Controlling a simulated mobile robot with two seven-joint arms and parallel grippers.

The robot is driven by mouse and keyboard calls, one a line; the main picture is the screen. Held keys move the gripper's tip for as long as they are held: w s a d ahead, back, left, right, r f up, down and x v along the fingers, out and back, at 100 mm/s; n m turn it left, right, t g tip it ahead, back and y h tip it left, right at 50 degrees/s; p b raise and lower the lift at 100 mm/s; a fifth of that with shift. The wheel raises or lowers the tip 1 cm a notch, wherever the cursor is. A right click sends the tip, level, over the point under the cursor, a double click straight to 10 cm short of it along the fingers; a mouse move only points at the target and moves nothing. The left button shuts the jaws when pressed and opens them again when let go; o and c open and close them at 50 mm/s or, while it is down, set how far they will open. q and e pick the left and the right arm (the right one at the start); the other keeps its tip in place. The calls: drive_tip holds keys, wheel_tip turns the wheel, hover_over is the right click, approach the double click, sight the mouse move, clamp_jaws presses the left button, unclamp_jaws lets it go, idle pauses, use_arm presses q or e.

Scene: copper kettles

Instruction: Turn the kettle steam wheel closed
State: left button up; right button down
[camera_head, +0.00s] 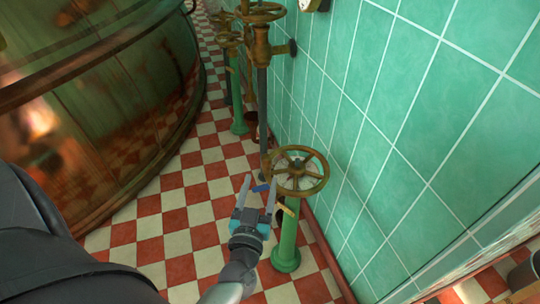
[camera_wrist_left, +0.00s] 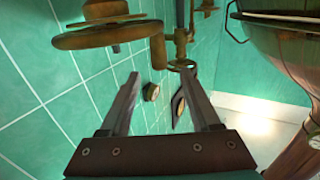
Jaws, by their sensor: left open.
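The brass steam wheel (camera_head: 297,170) sits on a green pedestal (camera_head: 287,240) beside the tiled wall in the head view. A spoked wheel, apparently the same one, shows at the upper left of the left wrist view (camera_wrist_left: 100,36), outside the fingers. My left gripper (camera_head: 258,186) is open, just left of the wheel in the head view. Its right fingertip is close to the wheel's rim; I cannot tell whether they touch. The jaws (camera_wrist_left: 160,82) look empty, with only background between them in the left wrist view. My right gripper is not in view.
A large copper kettle (camera_head: 120,100) fills the upper left of the head view. Farther wheels and pipes (camera_head: 259,12) line the green tiled wall (camera_head: 400,110). The red and white checkered floor (camera_head: 175,225) between kettle and pedestal is clear.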

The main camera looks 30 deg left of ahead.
use_arm(q)
drive_tip(key=b+x, duration=0.2)
drive_tip(key=x, duration=0.9)
drive_tip(key=shift+w+d+b, duration=0.1)
drive_tip(key=shift+w+b, duration=0.1)
drive_tip(key=shift+b, duration=0.15)
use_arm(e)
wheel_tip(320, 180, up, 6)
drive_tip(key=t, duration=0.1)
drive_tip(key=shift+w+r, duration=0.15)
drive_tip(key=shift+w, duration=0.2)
use_arm(q)
clamp_jaws()
